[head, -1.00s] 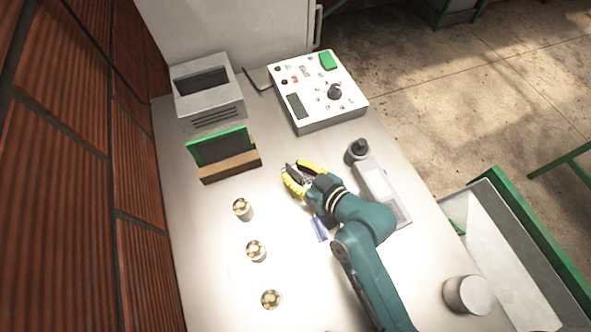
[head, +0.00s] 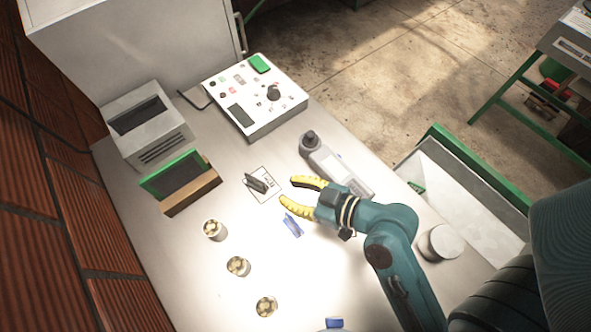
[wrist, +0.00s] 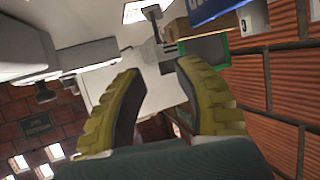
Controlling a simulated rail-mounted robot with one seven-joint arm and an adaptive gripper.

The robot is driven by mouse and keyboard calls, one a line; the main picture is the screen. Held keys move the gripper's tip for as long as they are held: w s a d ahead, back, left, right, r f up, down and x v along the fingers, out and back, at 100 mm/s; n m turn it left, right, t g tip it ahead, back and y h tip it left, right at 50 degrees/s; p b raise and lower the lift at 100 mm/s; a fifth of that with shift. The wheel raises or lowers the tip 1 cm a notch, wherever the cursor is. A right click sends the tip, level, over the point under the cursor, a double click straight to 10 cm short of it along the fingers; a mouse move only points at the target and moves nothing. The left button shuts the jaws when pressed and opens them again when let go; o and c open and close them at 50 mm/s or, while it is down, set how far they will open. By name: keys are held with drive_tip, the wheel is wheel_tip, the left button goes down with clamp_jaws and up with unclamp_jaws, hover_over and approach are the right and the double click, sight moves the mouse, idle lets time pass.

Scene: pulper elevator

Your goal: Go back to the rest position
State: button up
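My gripper (head: 290,192) has two yellow ribbed fingers on a teal arm. The fingers are spread with nothing between them, above the metal worktop (head: 340,290). In the wrist view the gripper (wrist: 160,68) also shows its fingers apart and empty. A small dark grey switch-like piece (head: 256,183) sits on a white marked card (head: 266,193), just left of the fingertips and apart from them. It also appears beyond the fingers in the wrist view (wrist: 154,24).
A grey handheld device (head: 335,168) lies close behind the gripper. A control box (head: 255,100), a green-framed screen (head: 172,176), and a grey slotted box (head: 147,125) stand farther back. Three small cups (head: 238,266) line the left. A blue clip (head: 292,226) lies below the fingers; a round tin (head: 440,243) is right.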

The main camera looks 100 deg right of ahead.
drive_tip(key=shift+s+a+r, duration=0.2)
drive_tip(key=shift+s+a, duration=0.1)
drive_tip(key=shift+s, duration=0.05)
idle(0.3)
